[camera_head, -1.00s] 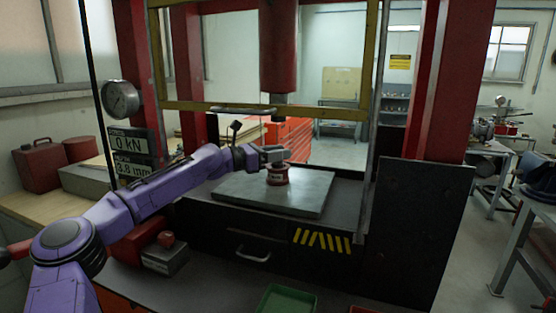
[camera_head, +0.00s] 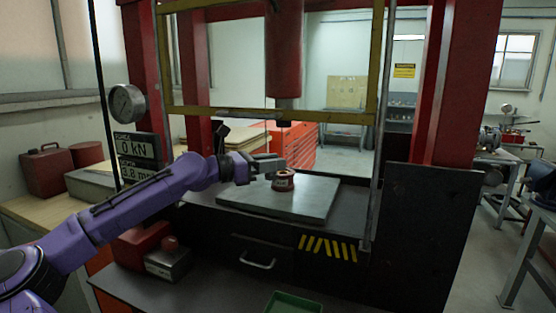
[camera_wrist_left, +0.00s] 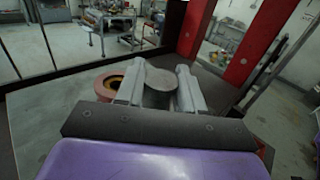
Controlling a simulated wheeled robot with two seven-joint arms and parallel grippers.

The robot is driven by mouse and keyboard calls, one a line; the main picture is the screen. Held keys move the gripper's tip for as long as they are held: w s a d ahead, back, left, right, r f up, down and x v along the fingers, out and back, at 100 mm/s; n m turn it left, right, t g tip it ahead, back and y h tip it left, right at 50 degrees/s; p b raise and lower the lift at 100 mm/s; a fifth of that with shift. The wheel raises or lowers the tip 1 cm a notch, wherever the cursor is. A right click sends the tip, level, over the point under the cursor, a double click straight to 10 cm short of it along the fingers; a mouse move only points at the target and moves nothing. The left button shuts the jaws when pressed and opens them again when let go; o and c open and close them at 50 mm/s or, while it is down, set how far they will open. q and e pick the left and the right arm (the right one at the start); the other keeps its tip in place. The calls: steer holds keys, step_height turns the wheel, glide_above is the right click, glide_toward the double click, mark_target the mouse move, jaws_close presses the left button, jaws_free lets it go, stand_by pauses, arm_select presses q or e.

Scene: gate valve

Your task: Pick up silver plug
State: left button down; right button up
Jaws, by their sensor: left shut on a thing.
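My left gripper (camera_head: 268,165) is over the grey plate (camera_head: 250,200) of the press, just left of the red ring-shaped part (camera_head: 284,182). In the left wrist view, the gripper (camera_wrist_left: 160,88) is shut on the silver plug (camera_wrist_left: 160,76), whose round flat top shows between the two fingers. The red ring (camera_wrist_left: 105,90) is beside the left finger in that view, with a yellowish inside and an open middle. The plug's lower part is hidden. In the head view I cannot make out the plug clearly. My right gripper is not in view.
The red press ram (camera_head: 284,60) hangs above the plate. A yellow guard frame (camera_head: 225,115) and red columns surround the work space. A pressure gauge (camera_head: 126,103) and a display (camera_head: 137,145) are at left. The right part of the plate is clear.

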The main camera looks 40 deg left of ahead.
arm_select(q)
steer(key=s+d+p, duration=0.2)
steer(key=s+p, duration=0.2)
steer(key=s, duration=0.5)
steer(key=shift+s+d+p, duration=0.2)
steer(key=shift+s+p, duration=0.05)
steer(key=shift+p, duration=0.1)
